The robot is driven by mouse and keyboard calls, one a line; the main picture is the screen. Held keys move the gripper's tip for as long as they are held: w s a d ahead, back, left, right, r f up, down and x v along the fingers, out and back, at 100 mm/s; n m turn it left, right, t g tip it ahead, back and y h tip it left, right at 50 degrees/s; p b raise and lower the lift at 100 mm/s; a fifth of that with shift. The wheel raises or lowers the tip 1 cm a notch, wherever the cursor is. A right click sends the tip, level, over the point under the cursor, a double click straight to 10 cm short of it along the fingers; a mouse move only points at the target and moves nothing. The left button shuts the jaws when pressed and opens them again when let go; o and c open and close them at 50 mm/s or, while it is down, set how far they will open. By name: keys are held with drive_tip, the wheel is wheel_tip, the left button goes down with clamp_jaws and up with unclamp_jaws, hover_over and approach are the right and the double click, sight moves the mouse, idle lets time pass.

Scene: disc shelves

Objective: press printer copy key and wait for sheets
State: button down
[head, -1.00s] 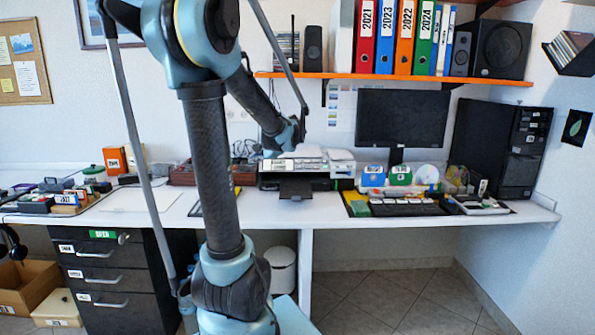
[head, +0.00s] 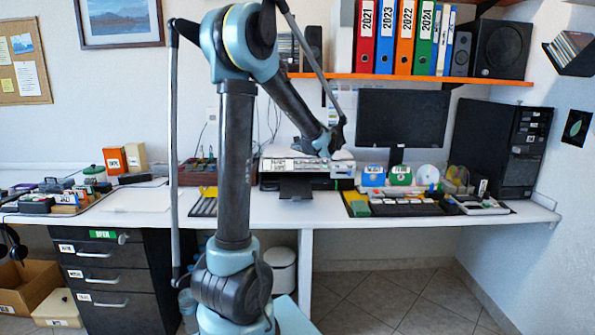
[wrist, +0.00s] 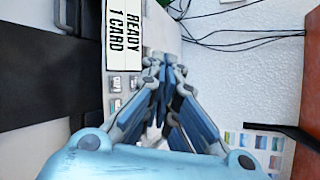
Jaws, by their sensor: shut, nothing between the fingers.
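The printer (head: 268,182) stands on the desk below the shelf, with its dark tray (head: 296,188) out at the front. My gripper (wrist: 172,75) is shut and empty, close above the printer's panel beside the display and keys. I cannot tell whether it touches a key; the fingers cover part of the panel. In the head view my wrist is over the right part of the printer, and the fingertips are hard to make out.
A monitor (head: 402,118) and black computer tower (head: 498,150) stand to the right. An orange shelf (head: 440,79) with binders hangs above. A keyboard (head: 405,208) and small items lie right of the printer. Cables (wrist: 225,35) run along the wall behind.

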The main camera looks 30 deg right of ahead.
sight(299, 168)
drive_tip(key=w+d+f, duration=0.2)
drive_tip(key=w+f, duration=0.1)
drive_tip(key=f, duration=0.4)
drive_tip(key=shift+w+f, duration=0.35)
drive_tip(key=shift+w+d+f, duration=0.25)
drive_tip(key=shift+d+f, duration=0.05)
drive_tip(key=shift+f, duration=0.4)
idle(2.3)
drive_tip(key=shift+r, duration=0.1)
drive_tip(key=shift+s+a+r, duration=0.2)
drive_tip(key=shift+s+r, duration=0.15)
drive_tip(key=shift+r, duration=0.3)
drive_tip(key=shift+r, duration=0.1)
